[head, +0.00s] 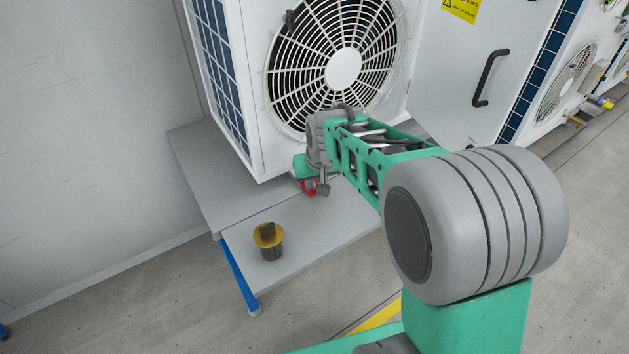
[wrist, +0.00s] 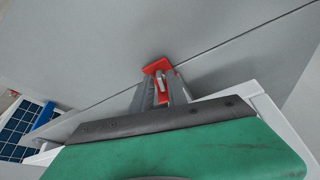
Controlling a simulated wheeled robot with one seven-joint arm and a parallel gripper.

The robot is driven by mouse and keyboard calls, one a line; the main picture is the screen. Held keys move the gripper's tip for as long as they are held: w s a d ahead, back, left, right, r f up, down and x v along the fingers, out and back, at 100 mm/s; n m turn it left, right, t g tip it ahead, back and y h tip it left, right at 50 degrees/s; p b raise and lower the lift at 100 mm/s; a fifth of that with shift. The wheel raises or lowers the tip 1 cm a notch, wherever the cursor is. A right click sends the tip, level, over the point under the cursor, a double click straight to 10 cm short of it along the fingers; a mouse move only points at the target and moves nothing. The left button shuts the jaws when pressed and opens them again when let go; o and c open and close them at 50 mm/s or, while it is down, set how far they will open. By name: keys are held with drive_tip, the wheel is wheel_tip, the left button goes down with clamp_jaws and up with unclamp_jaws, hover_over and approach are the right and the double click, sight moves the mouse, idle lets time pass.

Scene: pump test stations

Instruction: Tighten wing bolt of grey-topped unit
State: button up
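A white fan unit (head: 254,85) stands on a grey platform in the head view; its top is out of frame, so I cannot tell its colour. A yellow disc-shaped piece with a dark upright tab (head: 268,235) sits on a dark round base on the platform, left of my gripper. I cannot tell whether it is the wing bolt. My gripper (head: 318,188) is low in front of the unit, partly hidden by my arm. In the wrist view its red fingertips (wrist: 157,67) are close together against a grey background. A small pale piece shows between the fingers; I cannot tell what it is.
The grey platform (head: 213,190) has a blue leg (head: 238,275) at its front left corner. A white panel with a black handle (head: 489,78) and another fan unit (head: 566,85) stand to the right. A wall is at left. Open concrete floor lies in front.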

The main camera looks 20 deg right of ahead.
clamp_jaws()
idle(0.5)
drive_tip(key=m+p, duration=0.1)
drive_tip(key=m, duration=0.1)
drive_tip(key=a+m+h+p, duration=0.1)
drive_tip(key=m, duration=0.1)
drive_tip(key=shift+h, duration=0.3)
drive_tip(key=shift+w+a+m+g+h+p, duration=0.1)
drive_tip(key=shift+m+g+h+p, duration=0.25)
drive_tip(key=shift+m, duration=0.85)
drive_tip(key=shift+w+a+m+g+h+p, duration=0.1)
drive_tip(key=shift+m+g+h+p, duration=0.2)
drive_tip(key=shift+m, duration=0.9)
drive_tip(key=shift+o, duration=1.4)
unclamp_jaws()
